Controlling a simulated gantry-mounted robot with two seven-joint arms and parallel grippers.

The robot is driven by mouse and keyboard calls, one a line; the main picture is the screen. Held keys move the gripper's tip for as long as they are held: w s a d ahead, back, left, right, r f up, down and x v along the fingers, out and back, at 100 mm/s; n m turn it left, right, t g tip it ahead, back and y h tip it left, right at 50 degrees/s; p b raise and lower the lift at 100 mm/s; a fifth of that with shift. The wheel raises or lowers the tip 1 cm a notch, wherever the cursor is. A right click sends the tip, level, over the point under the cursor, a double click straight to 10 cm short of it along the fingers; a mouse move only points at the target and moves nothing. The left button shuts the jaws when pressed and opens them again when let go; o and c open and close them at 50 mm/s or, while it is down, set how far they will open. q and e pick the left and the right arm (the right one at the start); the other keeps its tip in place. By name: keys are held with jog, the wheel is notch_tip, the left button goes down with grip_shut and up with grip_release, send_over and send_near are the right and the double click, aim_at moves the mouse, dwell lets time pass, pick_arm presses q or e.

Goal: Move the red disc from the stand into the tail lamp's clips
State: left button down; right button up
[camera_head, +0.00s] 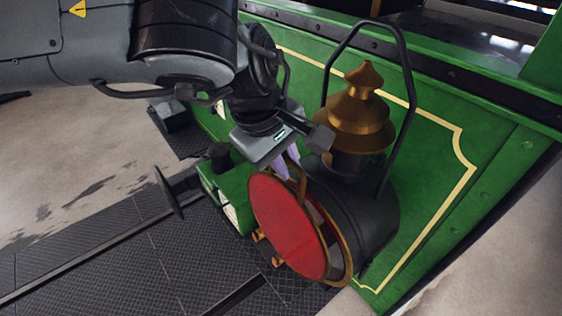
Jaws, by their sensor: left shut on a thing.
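The red disc (287,228) is at the front of the tail lamp (368,215), a dark drum with a brass chimney top and a wire handle. My left gripper (290,168) comes down from above and is shut on the disc's upper edge. The disc stands nearly upright, slightly askew to the lamp's brass rim (345,268), with a gap showing at its right side. Small brass clips (262,235) show at the disc's lower left edge. I cannot tell whether the disc touches them. The stand cannot be made out. My right gripper is not in view.
The tram's green panel (435,170) with cream lining rises right behind the lamp. A green beam with a dark round buffer (168,192) sticks out left of the disc. Dark chequered plate (150,260) lies below, and concrete floor (60,180) is clear at left.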

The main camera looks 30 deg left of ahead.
pick_arm(q)
jog(key=shift+w+d+f, duration=0.3)
jog(key=shift+w+f, duration=0.15)
jog(key=shift+w, duration=0.2)
jog(key=shift+w+d+f, duration=0.25)
jog(key=shift+w+f, duration=0.25)
jog(key=shift+w, duration=0.1)
jog(key=shift+w+d+f, duration=0.3)
jog(key=shift+w+f, duration=0.15)
jog(key=shift+w, duration=0.2)
jog(key=shift+f, duration=0.1)
dwell(0.9)
dwell(1.1)
dwell(0.3)
jog(key=shift+f+b, duration=0.45)
jog(key=shift+f, duration=0.4)
dwell(0.8)
